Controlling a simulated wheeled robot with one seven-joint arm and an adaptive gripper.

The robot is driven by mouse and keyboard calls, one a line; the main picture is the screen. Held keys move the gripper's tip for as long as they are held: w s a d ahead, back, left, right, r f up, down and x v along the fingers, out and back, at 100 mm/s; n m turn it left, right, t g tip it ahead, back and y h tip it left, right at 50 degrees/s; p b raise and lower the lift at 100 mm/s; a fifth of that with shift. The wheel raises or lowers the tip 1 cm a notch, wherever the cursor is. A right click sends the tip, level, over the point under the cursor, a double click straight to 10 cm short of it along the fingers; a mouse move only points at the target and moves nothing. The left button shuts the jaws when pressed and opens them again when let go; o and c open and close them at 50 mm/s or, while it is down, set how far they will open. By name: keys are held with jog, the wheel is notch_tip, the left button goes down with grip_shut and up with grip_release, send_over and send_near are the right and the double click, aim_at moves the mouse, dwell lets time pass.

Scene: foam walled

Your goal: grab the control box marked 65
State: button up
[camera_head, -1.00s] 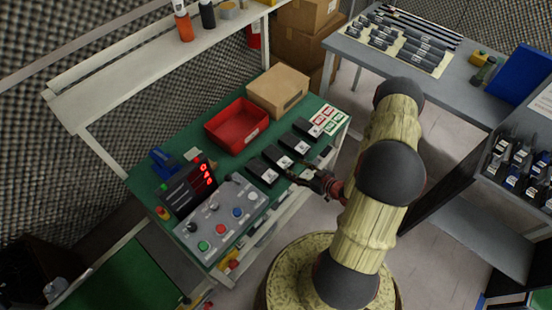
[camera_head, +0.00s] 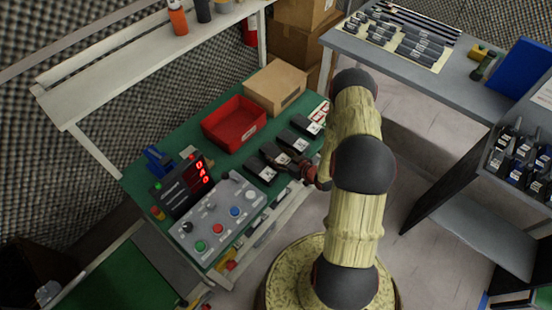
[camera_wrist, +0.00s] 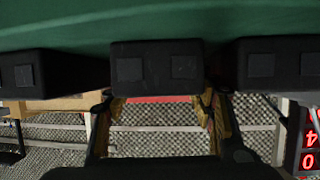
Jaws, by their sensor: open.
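Several black control boxes with white labels stand in a row along the right edge of the green workbench. The labels are too small to read, so I cannot tell which is marked 65. My gripper (camera_head: 294,165) is at the bench's front edge, close to a box (camera_head: 273,154) in this row and partly covering this area. In the wrist view, upside down, my gripper (camera_wrist: 162,112) has its two fingers apart. A middle black box (camera_wrist: 156,67) lies ahead between them, with other boxes to its left (camera_wrist: 45,74) and right (camera_wrist: 275,66). Contact cannot be told.
The green bench (camera_head: 190,142) also holds a red bin (camera_head: 233,124), a cardboard box (camera_head: 275,87), a grey button panel (camera_head: 216,222) and a red-digit display (camera_head: 187,184). Neighbouring boxes stand close on both sides. A grey table (camera_head: 470,92) is at right.

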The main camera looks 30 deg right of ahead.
jog(key=shift+w+f, duration=0.15)
jog(key=shift+w, duration=0.25)
jog(key=shift+c, duration=0.8)
jog(key=c, duration=0.9)
jog(key=shift+c, duration=0.3)
